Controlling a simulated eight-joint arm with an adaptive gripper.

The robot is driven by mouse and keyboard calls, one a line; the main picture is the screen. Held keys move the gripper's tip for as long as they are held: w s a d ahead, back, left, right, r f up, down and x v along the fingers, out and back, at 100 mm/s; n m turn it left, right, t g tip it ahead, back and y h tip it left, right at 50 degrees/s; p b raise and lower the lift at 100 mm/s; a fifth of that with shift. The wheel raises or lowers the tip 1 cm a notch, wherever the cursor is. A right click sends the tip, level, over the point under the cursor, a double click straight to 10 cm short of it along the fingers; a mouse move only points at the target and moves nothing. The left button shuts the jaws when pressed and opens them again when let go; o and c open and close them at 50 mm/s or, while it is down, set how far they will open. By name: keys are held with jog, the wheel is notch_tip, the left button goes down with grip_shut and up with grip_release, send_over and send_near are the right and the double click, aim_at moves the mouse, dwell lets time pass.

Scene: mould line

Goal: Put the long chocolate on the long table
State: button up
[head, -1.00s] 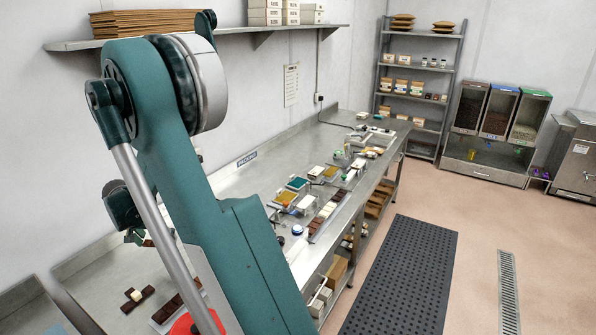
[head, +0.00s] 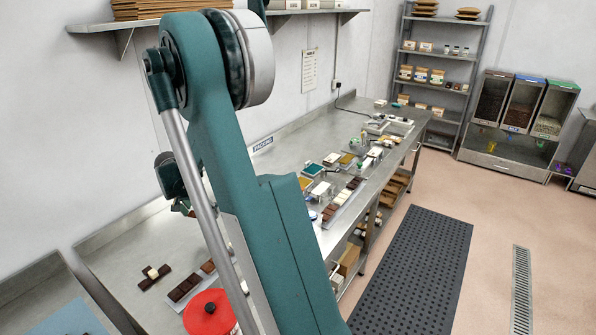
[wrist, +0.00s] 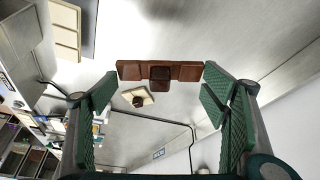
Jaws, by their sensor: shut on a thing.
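A long brown chocolate bar (wrist: 131,70) with a darker square at its middle shows in the wrist view. It spans between the fingertips of my gripper (wrist: 160,76), which is shut on its two ends.
Trays and bars (head: 345,195) line the long table's front side; its back strip is fairly clear. On the near bench stand a red-lidded pot (head: 208,306), a dark bar (head: 184,287) and crossed chocolate pieces (head: 153,276). A cream piece (wrist: 128,97) lies behind the held bar.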

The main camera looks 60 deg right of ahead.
send_over(209, 233)
jog(key=a, duration=0.2)
jog(key=shift+s+d+f, duration=0.1)
jog(key=shift+s+f, duration=0.1)
jog(key=shift+f, duration=1.35)
jog(key=shift+s+d+f, duration=0.1)
jog(key=shift+s+f, duration=0.05)
jog(key=shift+f, duration=1.4)
jog(key=shift+f, duration=1.9)
jog(key=shift+f, duration=0.15)
jog(key=o, duration=0.9)
jog(key=shift+v, duration=6.15)
